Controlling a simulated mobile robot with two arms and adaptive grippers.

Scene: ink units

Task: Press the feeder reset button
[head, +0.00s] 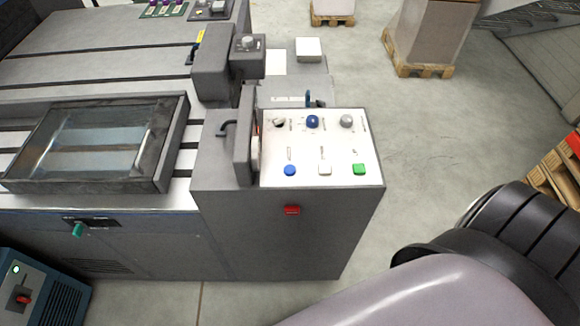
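A grey machine carries a white control panel (336,180) on its right end. In the panel's front row are a blue button (290,170), a white button (324,168) and a green button (359,169). Behind them are a dark knob (279,121), a blue knob (312,121) and a grey knob (347,120). A red button or switch (292,210) is on the machine's front face below the panel. The labels are too small to read, so I cannot tell which one is the feeder reset button. Neither of my grippers is in view.
A framed glass cover (175,145) lies on the machine's left part. A blue box with a red switch (22,298) stands at lower left. Pallets with loads (420,66) stand behind. My arm fills the lower right. The floor (440,140) right of the panel is clear.

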